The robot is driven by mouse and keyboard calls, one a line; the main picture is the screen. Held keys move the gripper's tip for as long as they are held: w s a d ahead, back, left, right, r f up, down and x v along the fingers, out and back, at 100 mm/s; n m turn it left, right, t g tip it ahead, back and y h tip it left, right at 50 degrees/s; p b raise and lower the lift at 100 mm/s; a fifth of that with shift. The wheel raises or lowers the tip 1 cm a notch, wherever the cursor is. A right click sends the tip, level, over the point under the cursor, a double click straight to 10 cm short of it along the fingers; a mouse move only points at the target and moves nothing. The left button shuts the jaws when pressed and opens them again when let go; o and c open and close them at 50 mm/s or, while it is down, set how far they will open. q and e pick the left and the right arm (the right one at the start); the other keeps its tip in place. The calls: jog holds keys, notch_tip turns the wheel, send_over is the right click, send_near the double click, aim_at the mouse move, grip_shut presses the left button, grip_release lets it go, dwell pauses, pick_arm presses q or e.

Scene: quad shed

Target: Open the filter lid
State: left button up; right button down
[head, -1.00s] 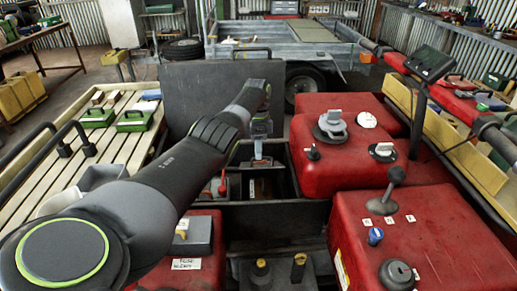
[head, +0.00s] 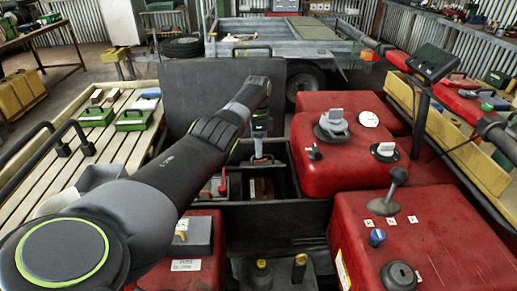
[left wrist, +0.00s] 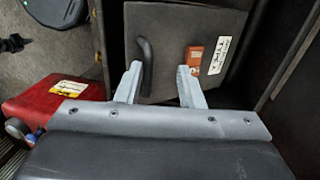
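In the left wrist view, a dark grey flat lid (left wrist: 175,25) fills the top middle. It carries a black handle (left wrist: 144,62), an orange latch-like piece (left wrist: 195,56) and a white label too small to read. It looks closed. My left gripper (left wrist: 160,88) is open, its two pale fingers apart over the near part of the lid. One finger is beside the handle, the other just below the orange piece; I cannot tell whether they touch. In the head view my left gripper (head: 262,160) points down into the dark open compartment (head: 285,218). My right gripper is not in view.
A raised black panel (head: 190,100) stands behind the compartment. Red bodywork (head: 335,165) with knobs and a lever rises on the right. A small red lever (head: 222,184) is left of my gripper. A slatted rack (head: 95,150) is at the left.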

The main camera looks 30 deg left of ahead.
pick_arm(q)
notch_tip(320, 180, up, 7)
jog(key=shift+w+a+f+b, duration=0.15)
jog(key=shift+w+a+b, duration=0.25)
jog(key=shift+w, duration=0.05)
